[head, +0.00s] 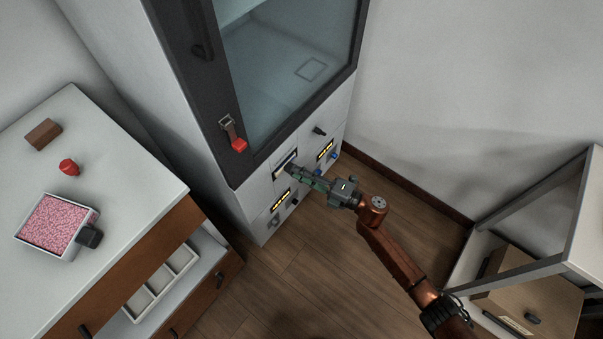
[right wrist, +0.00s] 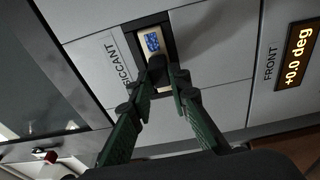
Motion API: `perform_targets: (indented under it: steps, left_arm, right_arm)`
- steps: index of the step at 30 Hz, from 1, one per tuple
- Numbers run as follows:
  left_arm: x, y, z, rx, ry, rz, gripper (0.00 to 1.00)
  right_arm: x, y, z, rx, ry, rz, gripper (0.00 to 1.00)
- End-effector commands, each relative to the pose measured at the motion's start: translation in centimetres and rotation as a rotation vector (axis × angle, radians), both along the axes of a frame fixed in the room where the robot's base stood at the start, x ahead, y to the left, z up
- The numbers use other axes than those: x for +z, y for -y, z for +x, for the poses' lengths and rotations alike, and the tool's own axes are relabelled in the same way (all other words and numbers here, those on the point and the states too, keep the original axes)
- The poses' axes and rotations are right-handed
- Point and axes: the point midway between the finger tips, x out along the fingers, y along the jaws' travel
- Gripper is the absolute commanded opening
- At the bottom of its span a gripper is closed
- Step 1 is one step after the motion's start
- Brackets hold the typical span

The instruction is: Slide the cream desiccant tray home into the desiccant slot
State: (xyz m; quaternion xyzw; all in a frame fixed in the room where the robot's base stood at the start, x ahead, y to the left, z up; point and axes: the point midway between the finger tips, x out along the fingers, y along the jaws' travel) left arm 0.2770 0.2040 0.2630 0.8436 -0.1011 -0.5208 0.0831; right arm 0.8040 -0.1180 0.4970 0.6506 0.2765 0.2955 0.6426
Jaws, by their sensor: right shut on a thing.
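The cream tray (right wrist: 143,42) shows inside this opening, with blue contents (right wrist: 153,41) visible. In the head view the slot (head: 279,171) is low on the cabinet, mostly beside my right gripper. My right gripper (head: 291,170) is at the slot. In the right wrist view its green fingers (right wrist: 170,78) are closed on the tray's dark handle. The fingers hide part of the tray, and how deep it sits is hard to tell. My left gripper is not in view.
A pink-filled tray (head: 75,255) with a black handle, a red object (head: 69,167) and a brown block (head: 43,134) sit on the side table (head: 130,165). A shelf rack (head: 575,240) with a box stands at right.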

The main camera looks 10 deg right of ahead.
Motion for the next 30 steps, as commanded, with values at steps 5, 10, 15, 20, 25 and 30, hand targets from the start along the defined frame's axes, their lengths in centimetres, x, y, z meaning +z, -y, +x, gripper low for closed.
perform_targets:
  steps: [5, 10, 15, 20, 25, 30]
  left_arm:
    - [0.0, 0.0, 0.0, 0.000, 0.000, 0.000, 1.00]
    - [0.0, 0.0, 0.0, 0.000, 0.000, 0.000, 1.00]
    - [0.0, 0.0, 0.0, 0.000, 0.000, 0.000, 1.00]
    - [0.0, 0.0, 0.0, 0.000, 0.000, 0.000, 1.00]
    - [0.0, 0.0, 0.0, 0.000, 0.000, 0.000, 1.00]
    - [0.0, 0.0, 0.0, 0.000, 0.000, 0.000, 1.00]
  right_arm:
    - [0.1, 0.0, 0.0, 0.001, 0.001, 0.001, 0.00]
    - [0.1, 0.0, 0.0, 0.000, 0.001, 0.001, 0.29]
    - [0.0, 0.0, 0.0, 0.000, 0.000, 0.000, 0.37]
    - [-0.1, 0.1, -0.1, 0.000, -0.001, -0.001, 0.37]
    - [-0.1, 0.6, -0.5, -0.001, -0.001, -0.001, 0.37]
    - [-0.3, 2.6, -2.3, 0.000, -0.003, -0.003, 0.37]
